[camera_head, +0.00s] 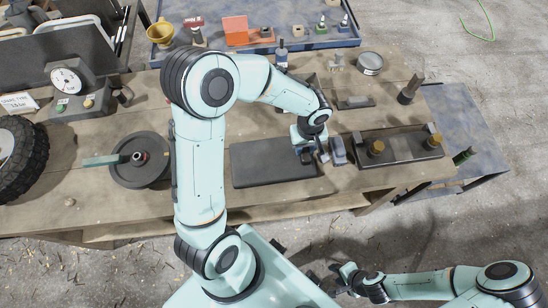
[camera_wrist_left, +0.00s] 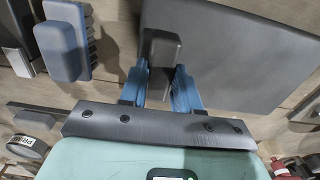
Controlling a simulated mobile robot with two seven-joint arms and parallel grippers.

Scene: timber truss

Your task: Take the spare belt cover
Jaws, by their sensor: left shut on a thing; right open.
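The belt cover appears to be the dark grey flat rectangular panel (camera_head: 265,165) at the middle of the timber bench; its broad face also shows in the left wrist view (camera_wrist_left: 240,55). A grey block-like grip (camera_wrist_left: 163,52) stands at the panel's edge. My left gripper (camera_head: 306,153) is at the panel's right end, and its blue fingers (camera_wrist_left: 165,85) are shut on this grip. I cannot tell whether the panel is raised off the bench. My right gripper (camera_head: 346,278) is open and empty, low in front of the bench.
A blue-grey block (camera_head: 338,151) stands close right of my left gripper. Farther right is a dark fixture with brass knobs (camera_head: 400,146). A pulley wheel (camera_head: 140,160) and gauge box (camera_head: 75,90) are at left. A blue tray (camera_head: 340,38) lies behind.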

